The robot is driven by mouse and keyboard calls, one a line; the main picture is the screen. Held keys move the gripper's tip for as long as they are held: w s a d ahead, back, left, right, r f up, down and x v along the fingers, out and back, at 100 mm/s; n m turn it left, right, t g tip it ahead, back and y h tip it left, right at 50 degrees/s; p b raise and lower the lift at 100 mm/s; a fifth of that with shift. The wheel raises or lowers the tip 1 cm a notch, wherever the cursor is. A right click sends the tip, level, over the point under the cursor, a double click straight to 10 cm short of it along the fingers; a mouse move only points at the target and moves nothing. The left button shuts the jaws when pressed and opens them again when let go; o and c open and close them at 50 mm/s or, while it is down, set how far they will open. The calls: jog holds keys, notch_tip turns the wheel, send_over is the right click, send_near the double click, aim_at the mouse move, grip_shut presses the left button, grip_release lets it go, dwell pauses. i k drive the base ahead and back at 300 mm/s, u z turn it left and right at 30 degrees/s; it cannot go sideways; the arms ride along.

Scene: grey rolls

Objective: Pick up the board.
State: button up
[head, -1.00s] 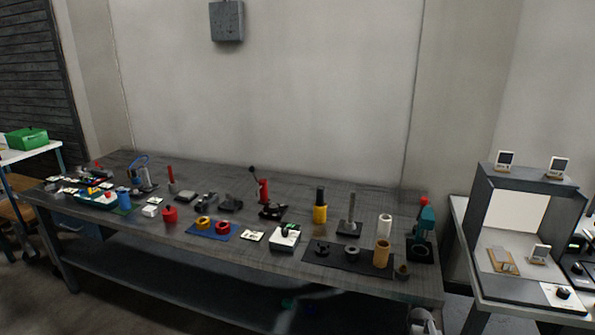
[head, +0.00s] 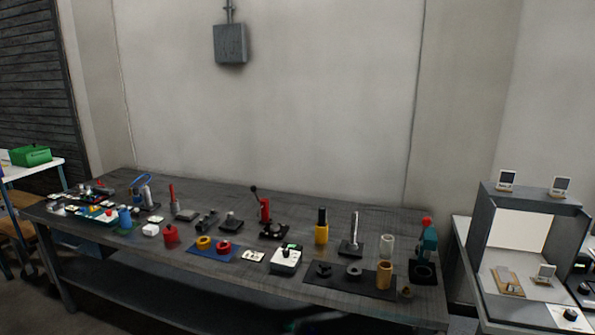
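Which thing is the board cannot be told for certain. A small tan board (head: 507,281) with a pale piece on it lies inside the grey open-fronted box at the right. Small flat pieces, perhaps boards, lie among the clutter at the left end of the long table, around a teal tray or mat (head: 97,212); they are too small to make out. My gripper is not in view.
The long dark table (head: 300,208) holds tools, rolls and mats. A grey box (head: 483,213) with two small displays on top stands on the bench at right. A green box (head: 30,155) sits on a table far left.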

aim_at(508, 284)
jog(key=z, duration=0.8)
jog(key=k, duration=1)
jog(key=z, duration=0.3)
jog(key=i, duration=0.65)
jog(key=u, duration=0.05)
